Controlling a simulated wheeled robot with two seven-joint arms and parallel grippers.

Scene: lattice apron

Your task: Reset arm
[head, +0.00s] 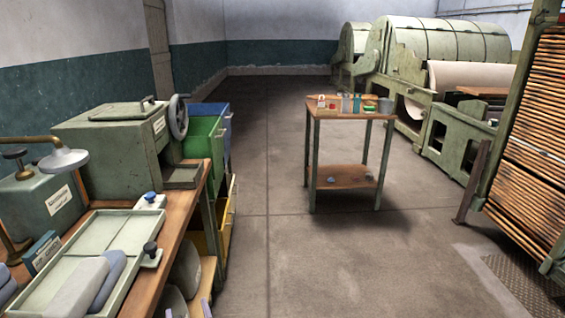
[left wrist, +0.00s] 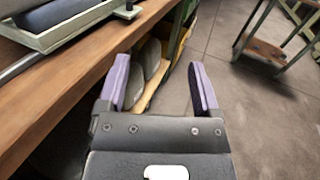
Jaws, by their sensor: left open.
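My left gripper (left wrist: 159,72) is open in the left wrist view, its two purple-padded fingers apart with nothing between them. It is beside the front edge of the wooden workbench (left wrist: 60,85), over the gap between bench and floor. In the head view only the tips of the left gripper (head: 188,311) show at the bottom edge, just right of the bench. My right gripper is in neither view.
The bench bears a pale green tray (head: 112,233) with grey rounded pieces and a green machine (head: 110,150). Green and yellow bins stand behind it. A small wooden table (head: 345,108) with small containers stands mid-room. Large rollers and a slatted rack line the right. Floor between is clear.

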